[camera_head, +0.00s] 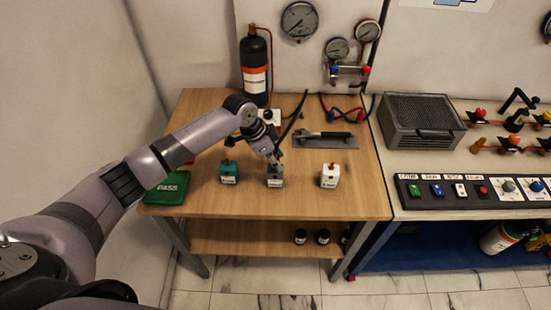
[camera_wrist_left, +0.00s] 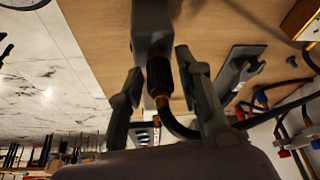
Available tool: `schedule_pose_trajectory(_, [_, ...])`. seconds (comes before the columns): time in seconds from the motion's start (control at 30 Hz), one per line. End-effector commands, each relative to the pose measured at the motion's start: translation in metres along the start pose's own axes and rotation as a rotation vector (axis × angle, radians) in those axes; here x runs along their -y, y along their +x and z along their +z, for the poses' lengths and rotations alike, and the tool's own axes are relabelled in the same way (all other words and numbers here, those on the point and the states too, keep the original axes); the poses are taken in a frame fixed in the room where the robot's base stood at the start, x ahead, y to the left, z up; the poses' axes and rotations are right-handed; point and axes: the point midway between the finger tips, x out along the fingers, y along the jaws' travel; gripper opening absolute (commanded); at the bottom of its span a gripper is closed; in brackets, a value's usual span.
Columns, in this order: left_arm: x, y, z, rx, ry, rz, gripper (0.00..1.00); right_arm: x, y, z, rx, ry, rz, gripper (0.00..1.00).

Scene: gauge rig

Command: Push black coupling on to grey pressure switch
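The grey pressure switch (camera_head: 275,181) stands on the wooden table between a green switch (camera_head: 229,174) and a white switch (camera_head: 329,178). My left gripper (camera_head: 274,160) points down just above it. In the left wrist view the black coupling (camera_wrist_left: 159,78) stands end-on against the grey switch (camera_wrist_left: 152,28), whose port is hidden. A black hose curves away from the coupling's other end. My left gripper (camera_wrist_left: 158,64) has a finger on each side of the coupling, and gaps show between fingers and coupling. My right gripper is not in view.
A grey plate with a wrench (camera_head: 324,138) lies behind. A green case (camera_head: 168,188) lies at the left. A black cylinder (camera_head: 254,68) stands at the back, near wall gauges (camera_head: 299,20). A control panel (camera_head: 470,189) is on the right bench. The table's front is clear.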

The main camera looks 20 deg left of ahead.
Motion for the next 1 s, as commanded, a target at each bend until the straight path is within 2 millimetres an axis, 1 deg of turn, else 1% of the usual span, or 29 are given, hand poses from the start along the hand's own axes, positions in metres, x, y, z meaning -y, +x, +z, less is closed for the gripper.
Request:
schedule_pose_trajectory(0.1, [0.000, 0.000, 0.000, 0.000, 0.000, 0.000, 0.32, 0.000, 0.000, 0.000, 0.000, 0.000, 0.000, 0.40])
schedule_pose_trajectory(0.47, [0.000, 0.000, 0.000, 0.000, 0.000, 0.000, 0.56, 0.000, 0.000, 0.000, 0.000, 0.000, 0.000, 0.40])
schedule_pose_trajectory(0.67, [0.000, 0.000, 0.000, 0.000, 0.000, 0.000, 0.56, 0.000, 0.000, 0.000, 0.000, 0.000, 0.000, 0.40])
schedule_pose_trajectory(0.77, [0.000, -0.001, 0.000, 0.001, 0.000, 0.000, 0.56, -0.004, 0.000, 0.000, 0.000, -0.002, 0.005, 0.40])
schedule_pose_trajectory(0.87, [0.001, -0.008, 0.000, 0.000, 0.001, -0.001, 0.56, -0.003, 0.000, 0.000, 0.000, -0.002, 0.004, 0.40])
schedule_pose_trajectory(0.97, [0.001, -0.024, 0.000, -0.001, 0.002, -0.002, 0.56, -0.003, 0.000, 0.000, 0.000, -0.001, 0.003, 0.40])
schedule_pose_trajectory(1.0, [0.001, -0.032, 0.000, -0.002, 0.002, -0.003, 0.56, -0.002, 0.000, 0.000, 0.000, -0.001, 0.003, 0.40])
